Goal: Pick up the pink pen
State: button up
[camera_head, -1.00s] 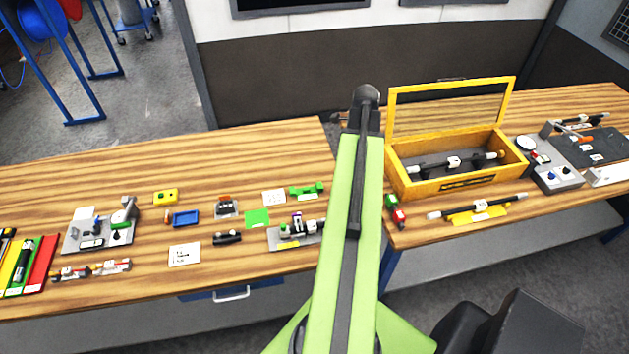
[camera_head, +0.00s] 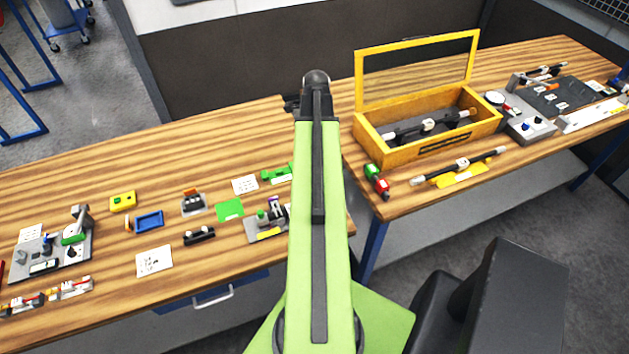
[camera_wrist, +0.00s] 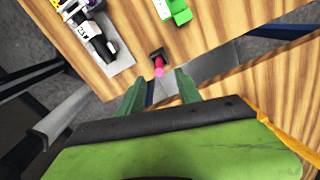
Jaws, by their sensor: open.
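The pink pen (camera_wrist: 158,68) shows in the wrist view as a small pink end sticking out of a dark square holder (camera_wrist: 156,54) near the table edge. My gripper (camera_wrist: 160,80) is open, its two green fingers apart, with the pink end in the picture between and just beyond the fingertips. Nothing is between the fingers that I can see as held. How far the pen lies below the tips is hard to tell. In the head view my arm hides the pen and the gripper.
A grey fixture (camera_wrist: 123,62) and a green part (camera_wrist: 180,14) lie close to the holder. A gap separates the two wooden tables. On the right table stand a yellow open-lidded case (camera_head: 372,143) and a red-and-green part (camera_head: 376,180). Several small parts lie on the left table.

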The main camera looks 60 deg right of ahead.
notch_tip(320, 180, down, 8)
jog(key=b, duration=0.6)
jog(key=shift+a+r, duration=0.1)
jog(key=shift+r, duration=0.2)
grip_shut()
